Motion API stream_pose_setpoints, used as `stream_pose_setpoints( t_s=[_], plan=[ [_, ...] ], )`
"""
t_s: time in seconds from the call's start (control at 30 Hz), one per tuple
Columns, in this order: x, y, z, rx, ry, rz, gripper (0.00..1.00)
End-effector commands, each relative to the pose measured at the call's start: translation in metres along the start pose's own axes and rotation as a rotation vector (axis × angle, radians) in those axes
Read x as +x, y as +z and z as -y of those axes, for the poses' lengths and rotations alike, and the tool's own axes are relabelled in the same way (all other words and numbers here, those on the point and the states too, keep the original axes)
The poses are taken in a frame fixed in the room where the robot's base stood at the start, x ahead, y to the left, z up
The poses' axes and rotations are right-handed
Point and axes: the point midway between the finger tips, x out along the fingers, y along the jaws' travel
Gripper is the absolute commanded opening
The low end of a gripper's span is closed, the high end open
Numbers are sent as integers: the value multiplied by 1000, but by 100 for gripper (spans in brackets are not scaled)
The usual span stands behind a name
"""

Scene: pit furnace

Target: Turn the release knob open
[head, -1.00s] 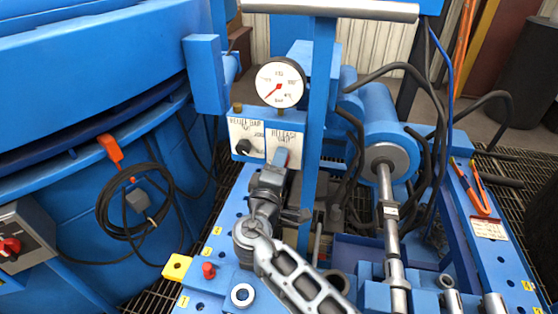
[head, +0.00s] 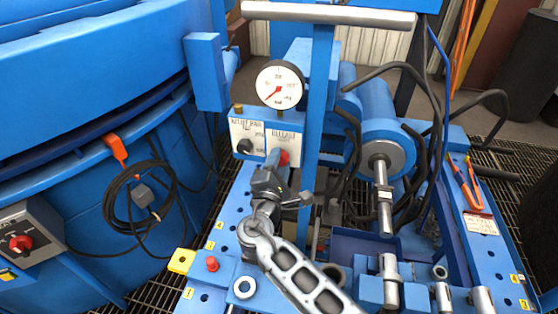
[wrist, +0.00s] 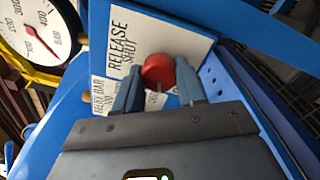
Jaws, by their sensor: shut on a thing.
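The red release knob (wrist: 158,72) sits on a white plate (wrist: 185,38) lettered RELEASE and SHUT in the wrist view. My gripper (wrist: 158,69) has one finger on each side of the knob and is shut on it. In the head view, the knob (head: 284,158) shows only partly past my gripper (head: 279,160), which reaches it from the front. The fingers hide part of the plate's lower lettering. I cannot tell which way the knob is turned.
A black knob (head: 244,146) on a lettered relief plate is just left. A pressure gauge (head: 280,85) stands above. A blue post (head: 317,120) rises close right of my gripper. A cylinder (head: 385,140) with a steel rod (head: 383,195) and black hoses lies further right.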

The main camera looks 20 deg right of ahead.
Motion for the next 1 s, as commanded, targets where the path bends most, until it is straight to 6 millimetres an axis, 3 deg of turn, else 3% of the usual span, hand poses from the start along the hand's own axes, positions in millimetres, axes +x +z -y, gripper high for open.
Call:
stream_pose_setpoints(
  t_s=[0.47, 0.5, 0.77, 1.0],
  plan=[
    [0, 0, 0, -15, 1, -2, 9],
    [0, 0, 0, -15, 1, -2, 41],
    [0, 0, 0, -15, 1, -2, 65],
    [-1, 0, 0, -15, 1, -2, 65]
  ],
)
